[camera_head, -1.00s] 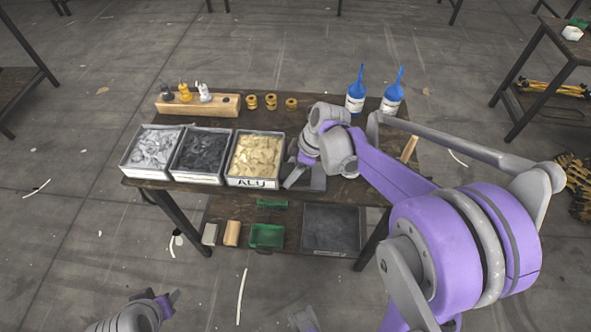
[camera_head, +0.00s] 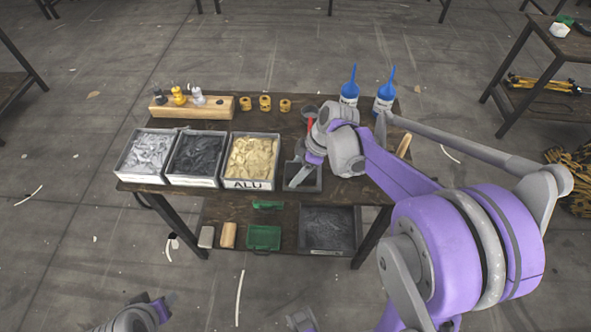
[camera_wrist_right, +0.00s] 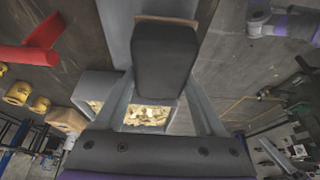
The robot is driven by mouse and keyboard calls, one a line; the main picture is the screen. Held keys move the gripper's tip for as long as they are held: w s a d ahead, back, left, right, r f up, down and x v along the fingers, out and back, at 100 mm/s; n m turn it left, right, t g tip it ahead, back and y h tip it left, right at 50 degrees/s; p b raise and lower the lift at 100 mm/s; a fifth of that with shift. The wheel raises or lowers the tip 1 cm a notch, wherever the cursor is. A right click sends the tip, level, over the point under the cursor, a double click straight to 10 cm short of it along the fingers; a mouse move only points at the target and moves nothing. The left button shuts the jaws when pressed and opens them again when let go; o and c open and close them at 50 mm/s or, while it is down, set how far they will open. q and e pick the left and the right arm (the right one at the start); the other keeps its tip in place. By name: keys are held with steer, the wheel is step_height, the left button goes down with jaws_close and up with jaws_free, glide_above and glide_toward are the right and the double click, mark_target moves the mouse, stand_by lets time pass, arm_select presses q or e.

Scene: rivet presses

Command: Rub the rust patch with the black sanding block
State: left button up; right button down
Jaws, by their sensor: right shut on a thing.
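My right gripper (camera_head: 300,178) reaches down at the right part of the table, beside the ALU bin. In the right wrist view its fingers (camera_wrist_right: 163,82) are shut on the black sanding block (camera_wrist_right: 165,58). The block's far end is over a grey plate-like surface (camera_wrist_right: 115,18); I cannot tell whether it touches. A thin brown strip (camera_wrist_right: 166,19) shows at that end; I cannot tell whether it is rust or the block's edge. A grey-framed dark piece (camera_head: 313,184) lies under the gripper in the head view. My left gripper (camera_head: 162,303) hangs low at the left, its opening unclear.
Three bins stand to the left, the nearest being the ALU bin (camera_head: 252,160). A red-handled thing (camera_head: 309,128) lies behind the gripper. Blue-topped bottles (camera_head: 349,92) and a wooden block (camera_head: 190,106) stand at the back. A lower shelf holds a green box (camera_head: 263,237) and a grey tray (camera_head: 328,229).

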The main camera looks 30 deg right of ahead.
mark_target(296, 170)
arm_select(q)
steer(key=shift+w+r+p, duration=0.3)
steer(key=shift+r+p, duration=0.5)
steer(key=shift+r, duration=0.25)
steer(key=shift+w+r+p, duration=0.25)
steer(key=shift+r+p, duration=0.5)
steer(key=shift+r, duration=0.25)
arm_select(e)
steer(key=shift+r, duration=2.6)
steer(key=shift+r, duration=0.2)
steer(key=shift+w+r+p, duration=0.1)
steer(key=shift+r+p, duration=0.85)
steer(key=shift+r, duration=0.4)
arm_select(q)
steer(key=shift+w+r, duration=0.25)
steer(key=shift+r, duration=0.35)
steer(key=shift+w+r, duration=0.2)
steer(key=shift+r, duration=0.4)
steer(key=shift+s, duration=0.1)
steer(key=shift+f, duration=0.1)
arm_select(e)
steer(key=shift+f, duration=0.1)
